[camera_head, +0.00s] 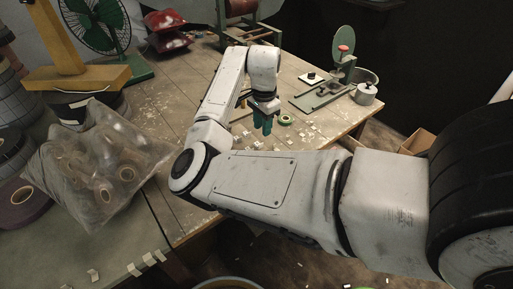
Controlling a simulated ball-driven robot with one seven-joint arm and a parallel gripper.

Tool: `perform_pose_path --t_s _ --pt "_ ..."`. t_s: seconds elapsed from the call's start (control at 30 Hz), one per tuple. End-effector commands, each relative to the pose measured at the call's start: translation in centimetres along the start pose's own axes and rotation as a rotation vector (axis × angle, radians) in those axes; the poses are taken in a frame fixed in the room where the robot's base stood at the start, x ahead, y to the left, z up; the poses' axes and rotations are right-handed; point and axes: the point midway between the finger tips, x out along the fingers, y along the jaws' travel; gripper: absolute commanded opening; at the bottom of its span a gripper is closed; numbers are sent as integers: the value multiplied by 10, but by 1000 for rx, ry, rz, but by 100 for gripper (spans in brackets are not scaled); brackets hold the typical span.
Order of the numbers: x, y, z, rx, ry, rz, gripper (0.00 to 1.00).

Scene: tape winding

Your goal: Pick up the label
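My gripper (263,125), dark with teal fingers, points down over the wooden table (165,225), near its middle. The fingers are small in this view, and I cannot tell whether they are open or shut or hold anything. Several small white paper pieces (313,128) lie scattered on the table to the right of my gripper. They may be labels, but I cannot tell which one is the label. The spot under my fingers is partly hidden by my arm. A small green tape roll (286,119) lies just right of my fingers.
A plastic bag of rolls (95,165), a yellow wooden stand (70,78), a green fan (100,25) and red packets (168,30) crowd the left and back.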

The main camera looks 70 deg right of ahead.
Motion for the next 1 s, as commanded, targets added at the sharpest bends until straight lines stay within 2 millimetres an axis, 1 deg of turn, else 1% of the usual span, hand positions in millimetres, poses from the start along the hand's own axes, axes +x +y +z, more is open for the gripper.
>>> perform_pose_path --t_s 0.03,0.1,0.27,0.33,0.5,0.6,0.7,0.9,1.0 --pt "7 0 0 -1 0 1 33" --pt "14 0 0 -1 1 2 33" --pt "24 0 0 -1 0 0 33" --pt "31 0 1 -1 0 0 33" --pt "57 1 3 -1 0 0 33" --pt "67 1 3 -1 1 0 33" --pt "72 1 3 -1 0 0 33" --pt "73 1 3 0 1 -1 33" --pt "72 1 3 -1 1 -1 24"
